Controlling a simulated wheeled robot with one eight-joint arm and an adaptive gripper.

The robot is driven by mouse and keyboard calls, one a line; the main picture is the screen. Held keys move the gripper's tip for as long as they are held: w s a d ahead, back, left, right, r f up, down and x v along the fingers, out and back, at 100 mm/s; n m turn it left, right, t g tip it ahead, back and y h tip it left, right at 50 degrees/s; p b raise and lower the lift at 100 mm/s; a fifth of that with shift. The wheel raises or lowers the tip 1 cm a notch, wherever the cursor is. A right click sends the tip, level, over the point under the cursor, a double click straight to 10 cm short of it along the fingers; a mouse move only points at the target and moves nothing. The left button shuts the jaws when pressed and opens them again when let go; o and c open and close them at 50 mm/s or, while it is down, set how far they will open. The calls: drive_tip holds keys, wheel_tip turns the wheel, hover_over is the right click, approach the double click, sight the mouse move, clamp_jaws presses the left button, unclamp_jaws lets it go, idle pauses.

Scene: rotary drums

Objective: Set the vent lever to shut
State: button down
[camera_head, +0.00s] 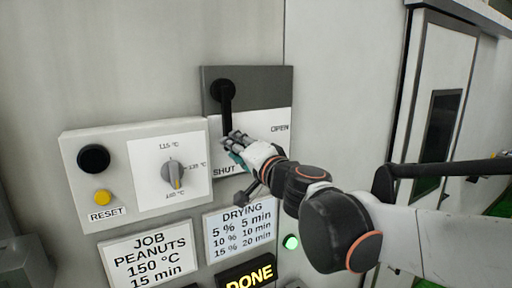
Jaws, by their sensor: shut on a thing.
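The vent lever (227,108) is a black handle on a round black pivot, on a panel (250,80) with a dark top half and a white lower half. The lever hangs almost straight down from the pivot. The label SHUT is at the panel's lower left, and OPEN is at its right edge. My gripper (233,146) is at the lower end of the lever, close to the SHUT label. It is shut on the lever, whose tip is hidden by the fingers.
Left of the vent panel is a control box (130,170) with a black button, a yellow RESET button and a temperature dial. Below are a JOB card (150,258), a DRYING card (241,231), a DONE sign (247,275) and a green light (291,242). A door (435,110) stands at right.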

drive_tip(key=shift+s+a+m, duration=0.15)
drive_tip(key=shift+a+m, duration=0.1)
drive_tip(key=shift+m, duration=0.05)
drive_tip(key=c, duration=1.2)
unclamp_jaws()
drive_tip(key=v, duration=1.2)
